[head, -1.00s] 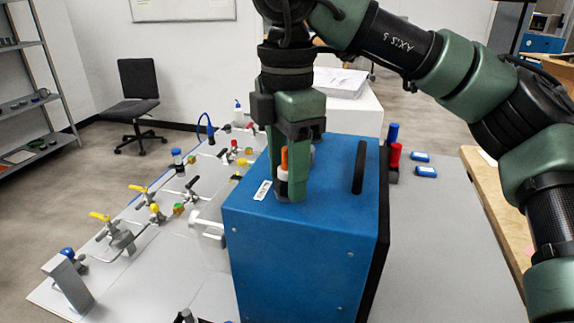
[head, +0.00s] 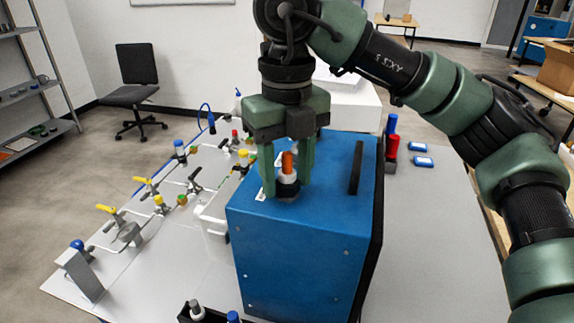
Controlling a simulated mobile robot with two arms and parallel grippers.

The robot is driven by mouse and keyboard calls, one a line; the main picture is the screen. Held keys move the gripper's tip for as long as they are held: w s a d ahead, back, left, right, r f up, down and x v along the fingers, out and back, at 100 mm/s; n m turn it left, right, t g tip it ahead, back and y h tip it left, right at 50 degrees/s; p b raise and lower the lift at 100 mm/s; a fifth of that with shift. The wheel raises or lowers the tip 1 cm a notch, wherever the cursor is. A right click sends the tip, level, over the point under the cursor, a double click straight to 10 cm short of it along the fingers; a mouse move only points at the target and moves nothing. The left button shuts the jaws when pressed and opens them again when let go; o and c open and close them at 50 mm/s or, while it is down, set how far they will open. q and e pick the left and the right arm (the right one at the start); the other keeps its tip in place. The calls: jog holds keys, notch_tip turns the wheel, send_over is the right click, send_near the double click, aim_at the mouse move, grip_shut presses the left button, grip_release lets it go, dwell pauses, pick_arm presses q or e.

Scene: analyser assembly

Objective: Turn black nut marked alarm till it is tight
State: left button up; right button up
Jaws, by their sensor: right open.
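The black nut (head: 287,190) sits on top of the blue analyser box (head: 290,255), towards its left side. A white collar (head: 287,178) and an upright orange piece (head: 288,161) stand above the nut. A small white label (head: 261,190) lies beside it; its writing is too small to read. My right gripper (head: 286,187) points straight down with its jaws open. One green finger is left of the nut and one right of it. I cannot tell whether either finger touches it. My left gripper is out of view.
A black handle (head: 357,167) stands on the box's right side. Left of the box is a panel with several valves, some with yellow levers (head: 108,210).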

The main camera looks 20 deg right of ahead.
grip_shut()
jog(key=m+b, duration=0.1)
jog(key=m, duration=0.1)
jog(key=shift+f+m, duration=0.1)
jog(key=shift+m, duration=0.2)
jog(key=m+b, duration=0.1)
jog(key=m, duration=0.4)
grip_release()
jog(key=shift+r+p, duration=0.2)
jog(key=shift+p, duration=0.1)
notch_tip(320, 180, up, 10)
jog(key=p, duration=0.8)
jog(key=shift+p, duration=0.4)
jog(key=shift+f, duration=0.1)
